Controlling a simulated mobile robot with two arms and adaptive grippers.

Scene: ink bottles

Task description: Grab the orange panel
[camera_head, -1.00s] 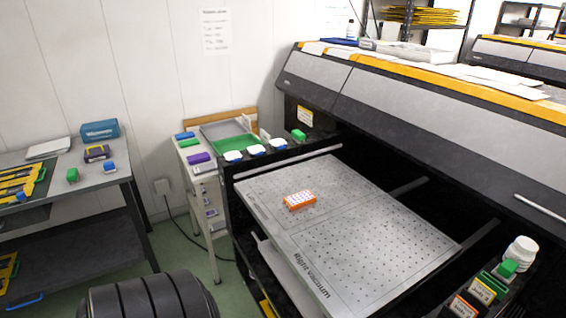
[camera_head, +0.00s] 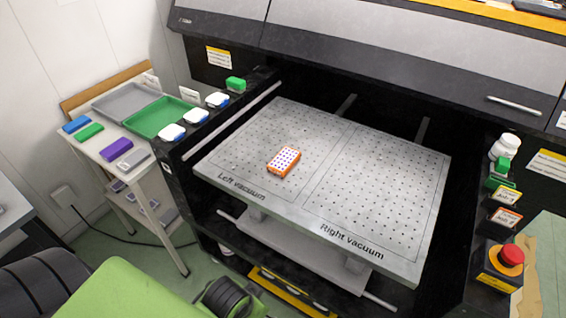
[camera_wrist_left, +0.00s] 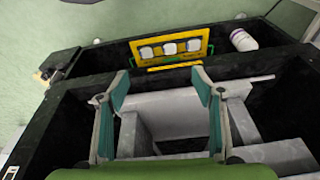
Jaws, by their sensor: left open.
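The orange panel (camera_head: 284,161) is a small block with an orange rim and a white top with dark dots. It lies flat on the left vacuum half of the grey perforated table (camera_head: 380,190) in the head view. My left gripper (camera_wrist_left: 160,85) shows in the left wrist view with its two green-padded fingers apart and nothing between them. It faces a dark machine frame with grey beams, and the panel is not in that view. In the head view the gripper itself does not show. My right gripper is not in view.
A side cart at left holds a green tray (camera_head: 160,117), a grey tray (camera_head: 122,97) and coloured blocks. White-topped bottles line the machine's left rail. A red emergency button (camera_head: 511,256) and a white bottle (camera_head: 504,146) are at right. The printer hood overhangs the table's back.

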